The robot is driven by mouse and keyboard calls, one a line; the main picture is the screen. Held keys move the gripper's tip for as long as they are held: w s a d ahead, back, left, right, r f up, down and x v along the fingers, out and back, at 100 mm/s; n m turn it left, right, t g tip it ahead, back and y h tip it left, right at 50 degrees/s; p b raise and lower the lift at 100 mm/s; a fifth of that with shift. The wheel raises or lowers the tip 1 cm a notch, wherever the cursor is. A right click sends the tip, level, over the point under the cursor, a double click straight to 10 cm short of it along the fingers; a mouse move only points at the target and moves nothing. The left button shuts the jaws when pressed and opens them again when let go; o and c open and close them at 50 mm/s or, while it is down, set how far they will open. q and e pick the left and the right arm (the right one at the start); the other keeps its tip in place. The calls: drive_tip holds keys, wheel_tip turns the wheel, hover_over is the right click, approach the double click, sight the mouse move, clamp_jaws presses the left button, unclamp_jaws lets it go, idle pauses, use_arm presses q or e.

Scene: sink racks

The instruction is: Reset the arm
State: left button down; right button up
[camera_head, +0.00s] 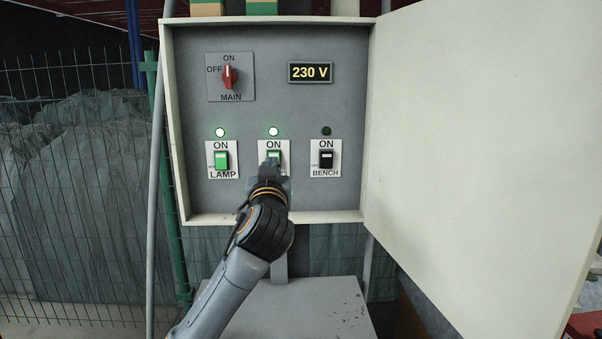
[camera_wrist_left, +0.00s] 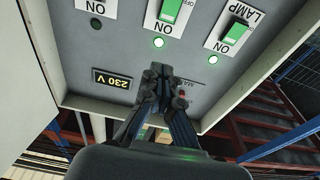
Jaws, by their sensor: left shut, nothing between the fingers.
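My left gripper (camera_head: 273,166) is in front of the middle switch (camera_head: 273,155) of an open electrical panel (camera_head: 285,115). The gripper is shut and empty; its fingers (camera_wrist_left: 165,78) point into the panel in the left wrist view. I cannot tell whether the fingertips touch the middle switch. The arm hides that switch's lower label. The middle switch is green, with a lit lamp (camera_head: 273,132) above it. The LAMP switch (camera_head: 222,160) is green and its lamp is lit. The BENCH switch (camera_head: 326,159) is black and its lamp is dark. My right gripper is not in view.
A red MAIN knob (camera_head: 229,77) points to ON, and a display (camera_head: 310,72) reads 230 V. The panel door (camera_head: 480,150) stands open on the right. A green wire fence (camera_head: 75,190) is at left. A grey box top (camera_head: 290,305) is below the panel.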

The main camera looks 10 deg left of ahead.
use_arm(q)
drive_tip(key=s+f+m+g+h, duration=0.15)
drive_tip(key=s+f+g, duration=0.35)
drive_tip(key=f, duration=1.1)
drive_tip(key=s+f+m+g+h, duration=0.15)
drive_tip(key=s+f, duration=0.55)
drive_tip(key=f, duration=0.9)
drive_tip(key=s+f+m+g+h, duration=0.1)
drive_tip(key=s+f+g, duration=0.2)
drive_tip(key=s+f, duration=0.5)
drive_tip(key=s+f+g+h, duration=0.1)
drive_tip(key=s+f+g, duration=0.2)
drive_tip(key=s, duration=0.9)
drive_tip(key=s+f+m+g+h, duration=0.1)
drive_tip(key=s+f+g, duration=0.2)
drive_tip(key=s+f, duration=0.55)
drive_tip(key=s+f+g, duration=0.1)
drive_tip(key=s+f, duration=0.1)
drive_tip(key=f, duration=0.9)
drive_tip(key=s+f, duration=0.2)
drive_tip(key=f, duration=1)
drive_tip(key=s+a+f+g, duration=0.1)
drive_tip(key=s+a+f, duration=0.1)
drive_tip(key=s+f, duration=1.4)
drive_tip(key=shift+s+a+f+m+y, duration=0.15)
drive_tip(key=shift+s+f+m+y, duration=0.15)
drive_tip(key=shift+s, duration=0.1)
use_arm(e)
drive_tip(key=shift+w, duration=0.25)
